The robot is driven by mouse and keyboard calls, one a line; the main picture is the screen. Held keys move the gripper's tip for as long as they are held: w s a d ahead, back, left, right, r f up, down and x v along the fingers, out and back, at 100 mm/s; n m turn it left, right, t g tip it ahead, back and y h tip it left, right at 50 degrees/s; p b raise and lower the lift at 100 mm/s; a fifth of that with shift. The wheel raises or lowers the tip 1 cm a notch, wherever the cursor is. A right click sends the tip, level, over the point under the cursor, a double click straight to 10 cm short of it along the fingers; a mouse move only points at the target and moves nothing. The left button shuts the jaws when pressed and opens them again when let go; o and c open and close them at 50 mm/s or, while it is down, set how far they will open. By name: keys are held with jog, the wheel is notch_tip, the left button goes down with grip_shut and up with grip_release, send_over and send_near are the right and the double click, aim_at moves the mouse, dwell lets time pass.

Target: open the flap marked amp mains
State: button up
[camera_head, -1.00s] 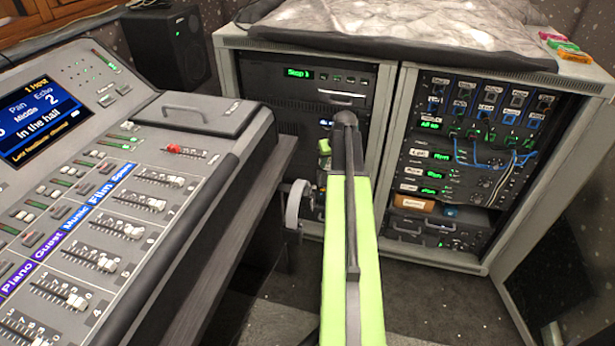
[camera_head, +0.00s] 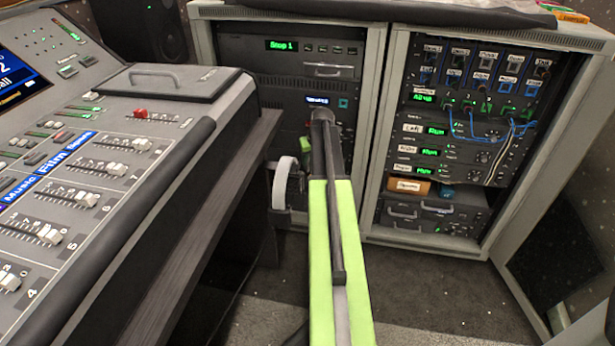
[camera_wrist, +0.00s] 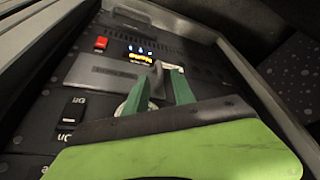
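I cannot read an amp mains mark in either view, so I cannot pick out the flap for sure. In the wrist view a plain dark grey strip (camera_wrist: 112,78) lies across the rack panel, below a red switch (camera_wrist: 100,43) and a small lit display (camera_wrist: 142,56). My gripper (camera_wrist: 160,76) shows as two green fingers, apart, over this panel. A small grey wedge shape appears between the fingertips; I cannot tell whether they touch it.
The mixing console (camera_head: 100,165) and its dark side stand close to the left of my arm. The right rack (camera_head: 398,130) holds lit amplifiers, blue cables and an orange labelled piece (camera_head: 409,187). Carpet (camera_head: 430,285) is free at the lower right. A black switch (camera_wrist: 72,112) sits left of my gripper.

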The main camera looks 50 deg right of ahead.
jog(key=b+x, duration=0.2)
jog(key=x, duration=0.2)
jog(key=shift+w+f+b, duration=0.1)
jog(key=shift+f+b, duration=0.25)
jog(key=shift+b, duration=0.05)
jog(key=c, duration=0.7)
grip_shut()
jog(key=shift+w+a, duration=0.15)
